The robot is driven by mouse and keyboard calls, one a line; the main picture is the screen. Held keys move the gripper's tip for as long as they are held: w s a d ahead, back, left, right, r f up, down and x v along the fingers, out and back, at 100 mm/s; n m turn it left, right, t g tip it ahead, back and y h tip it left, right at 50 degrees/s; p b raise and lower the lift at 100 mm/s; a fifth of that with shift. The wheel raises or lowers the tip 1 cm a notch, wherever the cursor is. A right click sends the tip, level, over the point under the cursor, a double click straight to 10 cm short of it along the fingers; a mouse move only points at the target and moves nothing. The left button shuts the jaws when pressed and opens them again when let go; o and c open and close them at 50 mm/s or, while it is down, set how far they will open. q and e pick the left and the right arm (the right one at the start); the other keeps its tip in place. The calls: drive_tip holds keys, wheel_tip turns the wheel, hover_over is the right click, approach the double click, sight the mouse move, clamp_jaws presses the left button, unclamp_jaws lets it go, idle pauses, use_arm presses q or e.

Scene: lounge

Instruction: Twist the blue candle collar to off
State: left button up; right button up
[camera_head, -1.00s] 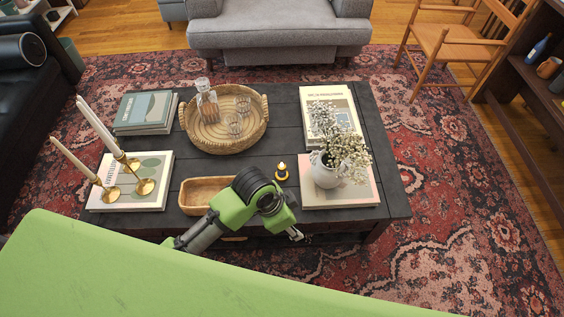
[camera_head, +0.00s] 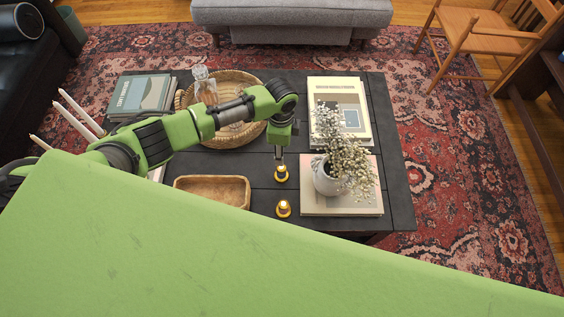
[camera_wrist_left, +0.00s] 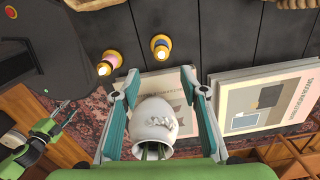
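Two small candles in brass-coloured holders stand on the dark coffee table (camera_head: 262,187). The far candle (camera_head: 282,174) shows a dark blue band in the left wrist view (camera_wrist_left: 161,46). The near candle (camera_head: 283,208) looks pinkish in the left wrist view (camera_wrist_left: 108,62). My left gripper (camera_head: 279,153) points down just above the far candle; contact cannot be judged from the head view. In the left wrist view its fingers (camera_wrist_left: 160,72) are spread with nothing held, and the blue-banded candle lies beyond their tips. My right gripper (camera_wrist_left: 58,112) shows small at the left wrist view's lower left.
A white flower vase (camera_head: 327,176) stands on a book (camera_head: 342,203) right of the candles. A wooden tray (camera_head: 212,190) lies to their left. A woven basket (camera_head: 262,90) with a decanter (camera_head: 205,87) is behind my left arm. White tapers (camera_head: 80,112) stand far left.

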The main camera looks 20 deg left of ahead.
use_arm(q)
wheel_tip(320, 180, down, 4)
drive_tip(key=shift+w+f, duration=0.1)
drive_tip(key=shift+f, duration=0.05)
wheel_tip(320, 180, down, 5)
drive_tip(key=shift+f+b, duration=0.15)
drive_tip(key=shift+b, duration=0.5)
drive_tip(key=shift+w+f, duration=0.1)
drive_tip(key=shift+f, duration=0.4)
drive_tip(key=c, duration=1.1)
drive_tip(key=shift+c, duration=0.2)
use_arm(e)
drive_tip(key=shift+w+a+f, duration=0.15)
drive_tip(key=shift+w+f, duration=0.3)
drive_tip(key=shift+f, duration=0.4)
